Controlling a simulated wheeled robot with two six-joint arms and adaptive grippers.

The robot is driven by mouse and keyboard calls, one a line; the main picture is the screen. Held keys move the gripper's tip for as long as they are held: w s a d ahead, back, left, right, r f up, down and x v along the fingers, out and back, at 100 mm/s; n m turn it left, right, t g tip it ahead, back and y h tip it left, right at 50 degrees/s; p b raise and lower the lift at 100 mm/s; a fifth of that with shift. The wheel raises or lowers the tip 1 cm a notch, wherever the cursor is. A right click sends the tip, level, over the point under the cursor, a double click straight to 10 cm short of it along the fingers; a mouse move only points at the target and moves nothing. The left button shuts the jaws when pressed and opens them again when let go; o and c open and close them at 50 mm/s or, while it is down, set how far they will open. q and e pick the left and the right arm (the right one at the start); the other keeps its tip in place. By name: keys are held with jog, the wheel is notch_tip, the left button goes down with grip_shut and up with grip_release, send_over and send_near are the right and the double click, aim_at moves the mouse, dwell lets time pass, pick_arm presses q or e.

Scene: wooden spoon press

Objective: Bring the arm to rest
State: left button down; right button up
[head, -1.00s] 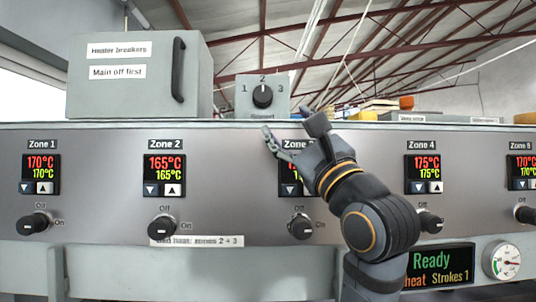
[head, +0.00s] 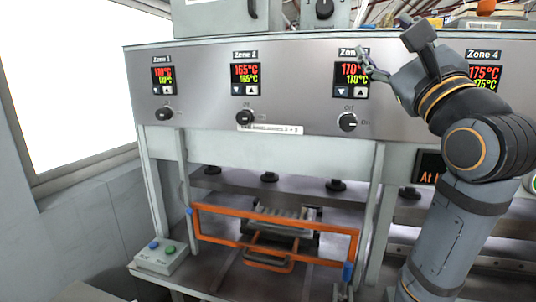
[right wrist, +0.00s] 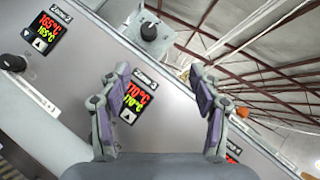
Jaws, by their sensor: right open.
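My right gripper (head: 384,44) is open and empty in front of the press panel (head: 205,90), near the Zone 3 display (head: 349,77). In the right wrist view its two fingers (right wrist: 158,78) are spread wide, with the Zone 3 display (right wrist: 136,98) seen behind the left finger. Nothing is between the fingers. My right arm rises from the lower right in the head view and hides part of the panel and the status screen (head: 428,166). My left gripper is not in view.
Knobs for Zone 1 (head: 163,114), Zone 2 (head: 245,117) and Zone 3 (head: 347,122) sit under their displays. Below is an orange guard frame (head: 225,236) at the press opening. A button box (head: 160,257) stands left. A selector box (right wrist: 148,32) is above the panel.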

jog(key=w+d+f+n+g+h, duration=0.1)
jog(key=w+f+n+g, duration=0.25)
jog(key=f, duration=1.05)
jog(key=w+f+n+g+h, duration=0.25)
jog(key=w+f+n, duration=0.2)
jog(key=f, duration=0.95)
notch_tip(320, 180, down, 15)
jog(key=s+d+n+g, duration=0.1)
jog(key=s+n+g, duration=0.1)
jog(key=n+g, duration=0.2)
jog(key=s+d+f+n+g+h, duration=0.1)
jog(key=s+f+n+g, duration=0.5)
jog(key=s+f, duration=0.8)
jog(key=s+d+f+n+g, duration=0.2)
jog(key=s+f+n+g, duration=0.45)
jog(key=s+f, duration=0.7)
notch_tip(320, 180, down, 27)
jog(key=d+n, duration=0.1)
jog(key=d, duration=0.1)
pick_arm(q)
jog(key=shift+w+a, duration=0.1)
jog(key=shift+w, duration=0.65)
pick_arm(e)
jog(key=s+d+f, duration=0.1)
jog(key=s+f, duration=1.5)
jog(key=s, duration=0.2)
jog(key=shift+s+d+f, duration=0.15)
jog(key=shift+s+d, duration=0.1)
jog(key=shift+s, duration=0.05)
